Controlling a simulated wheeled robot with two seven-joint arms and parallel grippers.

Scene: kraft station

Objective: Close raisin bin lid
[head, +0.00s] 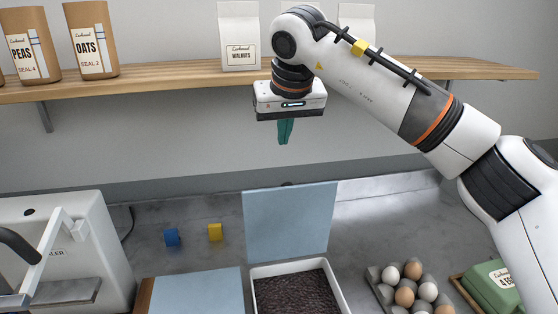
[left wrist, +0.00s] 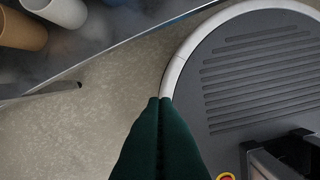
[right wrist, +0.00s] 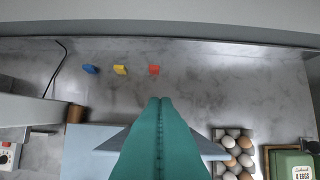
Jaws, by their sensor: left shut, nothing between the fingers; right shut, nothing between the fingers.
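The raisin bin (head: 340,299) is a white-rimmed container full of dark raisins at the bottom of the head view. Its pale blue lid (head: 290,222) stands up, open, at the bin's back edge. My right gripper (head: 286,131) is shut and empty, pointing down, above and behind the raised lid, with a clear gap between them. In the right wrist view the shut fingers (right wrist: 160,110) cover much of the lid (right wrist: 205,148) and hide the bin. My left gripper (left wrist: 157,110) is shut and empty in the left wrist view, above the floor and away from the bin.
Another pale blue lid (head: 195,292) lies flat left of the raisin bin. An egg tray (head: 411,287) and a green egg carton (head: 497,283) are to the right. Blue (head: 171,237), yellow (head: 215,232) and red (right wrist: 154,70) blocks sit behind. A wooden shelf (head: 170,80) with bags hangs above.

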